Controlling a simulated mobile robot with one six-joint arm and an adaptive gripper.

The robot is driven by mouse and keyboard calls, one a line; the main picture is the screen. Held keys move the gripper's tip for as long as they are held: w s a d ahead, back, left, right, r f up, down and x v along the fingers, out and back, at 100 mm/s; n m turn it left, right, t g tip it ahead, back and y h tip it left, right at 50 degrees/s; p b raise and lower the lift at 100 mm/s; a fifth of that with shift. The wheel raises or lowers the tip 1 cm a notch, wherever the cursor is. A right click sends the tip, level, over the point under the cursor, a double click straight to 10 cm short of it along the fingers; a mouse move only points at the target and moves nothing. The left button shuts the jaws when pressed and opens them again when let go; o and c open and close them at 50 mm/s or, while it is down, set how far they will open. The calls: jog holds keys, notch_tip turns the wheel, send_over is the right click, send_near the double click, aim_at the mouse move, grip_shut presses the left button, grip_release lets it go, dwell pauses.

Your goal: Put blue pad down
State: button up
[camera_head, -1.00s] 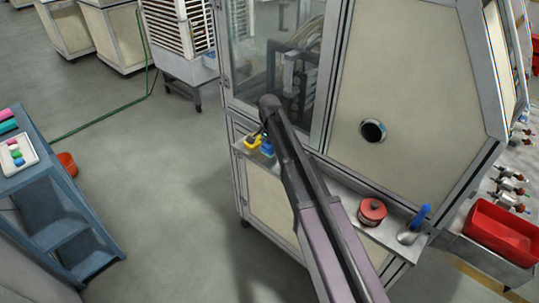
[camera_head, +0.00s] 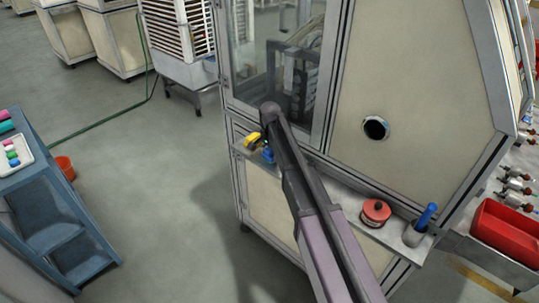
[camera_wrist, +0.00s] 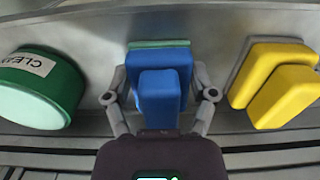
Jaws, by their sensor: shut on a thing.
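The blue pad (camera_wrist: 160,88) is in the middle of the wrist view, between the two fingers of my gripper (camera_wrist: 160,98), which is shut on it. A thin green layer shows along its far edge. The pad is at the metal shelf (camera_wrist: 210,22) on the machine's front; I cannot tell whether it touches the shelf. In the head view the blue pad (camera_head: 268,154) shows small beside my arm, at the shelf's left end, and my arm hides most of the gripper.
A yellow pad (camera_wrist: 280,85) is close on the right and a green round container (camera_wrist: 40,88) labelled CLEAN on the left in the wrist view. A red round tin (camera_head: 376,211) and a blue-handled tool in a cup (camera_head: 420,226) stand farther along the shelf.

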jog(key=o, duration=1.1)
jog(key=shift+r, duration=0.1)
notch_tip(320, 180, up, 12)
jog(key=p, duration=1.2)
jog(key=shift+s, duration=0.1)
dwell(0.5)
